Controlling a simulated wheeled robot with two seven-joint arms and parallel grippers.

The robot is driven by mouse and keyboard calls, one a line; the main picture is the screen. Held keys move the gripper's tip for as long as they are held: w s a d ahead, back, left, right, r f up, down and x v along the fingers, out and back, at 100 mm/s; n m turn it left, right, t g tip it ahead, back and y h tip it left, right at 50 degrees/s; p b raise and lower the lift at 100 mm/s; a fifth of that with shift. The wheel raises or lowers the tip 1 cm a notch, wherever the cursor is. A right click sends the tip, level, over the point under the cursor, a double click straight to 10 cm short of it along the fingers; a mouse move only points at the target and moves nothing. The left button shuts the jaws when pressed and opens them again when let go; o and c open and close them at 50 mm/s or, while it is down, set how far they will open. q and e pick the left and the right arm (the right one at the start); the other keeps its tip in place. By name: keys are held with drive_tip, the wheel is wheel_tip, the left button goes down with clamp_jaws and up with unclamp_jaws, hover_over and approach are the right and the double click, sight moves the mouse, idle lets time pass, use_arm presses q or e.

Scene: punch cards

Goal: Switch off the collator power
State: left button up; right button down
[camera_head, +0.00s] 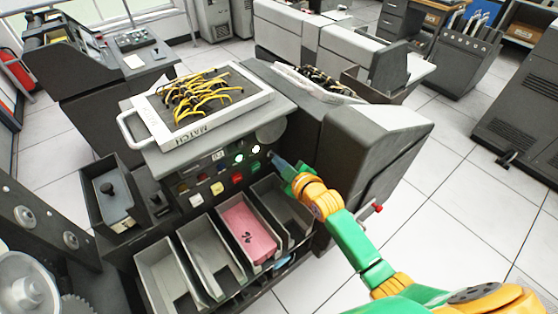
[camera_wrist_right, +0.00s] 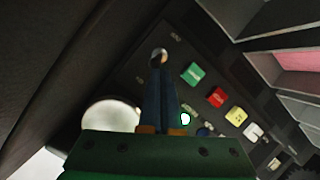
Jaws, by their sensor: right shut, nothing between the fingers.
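The collator (camera_head: 350,150) is the dark grey machine in the middle, with a control panel on its sloped front. The panel carries green, red, yellow and white buttons, and lit lamps (camera_head: 256,149) above them. In the right wrist view, a small round metallic switch or knob (camera_wrist_right: 158,54) sits on the panel above the green button (camera_wrist_right: 194,75). My right gripper (camera_head: 274,157) is shut and empty at the panel's right end. In the wrist view its fingertips (camera_wrist_right: 161,70) overlap the metallic piece's lower edge; I cannot tell whether they touch. The left gripper is out of view.
Open card pockets line the front below the panel, one holding pink cards (camera_head: 247,232). A wired plugboard (camera_head: 200,98) with a handle lies on top. A red knob (camera_head: 378,208) sticks out at the right side. Clear tiled floor lies to the right.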

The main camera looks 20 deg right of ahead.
drive_tip(key=shift+s+r, duration=0.15)
drive_tip(key=shift+r, duration=0.1)
drive_tip(key=v, duration=0.7)
drive_tip(key=shift+p, duration=0.3)
